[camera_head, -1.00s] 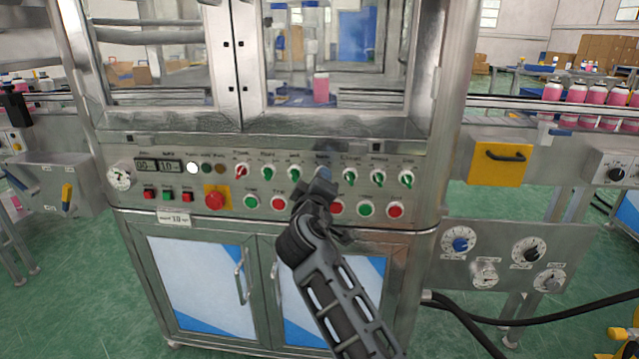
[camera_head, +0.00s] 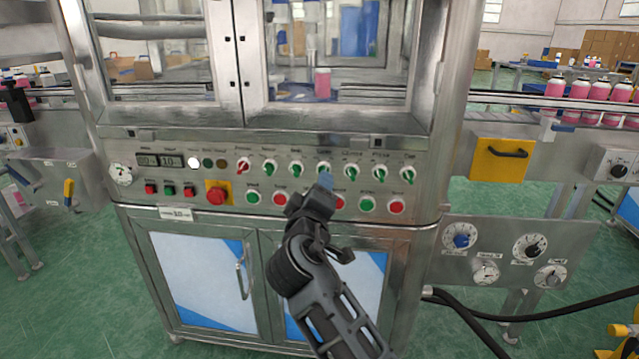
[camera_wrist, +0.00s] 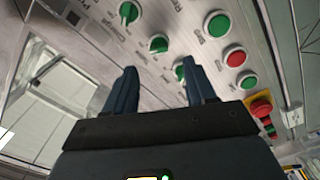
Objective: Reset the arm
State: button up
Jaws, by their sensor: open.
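My gripper (camera_head: 325,183) is in front of the crimping machine's control panel (camera_head: 225,172), below the row of rotary knobs. In the wrist view its two dark fingers (camera_wrist: 157,88) stand apart with nothing between them. Behind them are green knobs (camera_wrist: 159,44) and green and red push buttons (camera_wrist: 235,56). In the head view the leftmost knob is red (camera_head: 243,166) and the other knobs (camera_head: 351,172) in the row are green. My gripper and arm hide part of the push-button row. I cannot tell the exact gap to the panel.
A red emergency stop (camera_head: 216,193) sits on the panel's left. Cabinet doors (camera_head: 200,275) are below, and a pink can (camera_head: 322,83) stands behind the glass above. A conveyor (camera_head: 560,112) with pink cans is on the right. Black hoses (camera_head: 530,312) run at lower right.

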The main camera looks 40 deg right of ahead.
jog(key=shift+s+a, duration=0.5)
jog(key=shift+a, duration=0.05)
jog(key=s+a+f+n+t+y+p, duration=0.1)
jog(key=s+a+f+y+p, duration=0.1)
jog(key=s+a+f+y, duration=0.4)
jog(key=s+a+f+n+t+y+p, duration=0.1)
jog(key=s+a+p, duration=0.15)
jog(key=s, duration=0.55)
jog(key=s+a+f+n+t+y+p, duration=0.1)
jog(key=s+a+f+y, duration=0.35)
jog(key=s, duration=0.25)
jog(key=s+a+r+m+y+p, duration=0.1)
jog(key=s+a+r+m+p, duration=0.1)
jog(key=s+r, duration=0.5)
jog(key=s+a+r+m+y+p, duration=0.1)
jog(key=s+a+r+m+p, duration=0.1)
jog(key=s+r, duration=0.5)
jog(key=s+a+p, duration=0.1)
jog(key=s+a, duration=0.1)
jog(key=s, duration=0.4)
jog(key=shift+s+t+y, duration=0.2)
jog(key=shift+t+y, duration=0.15)
jog(key=shift+t, duration=0.05)
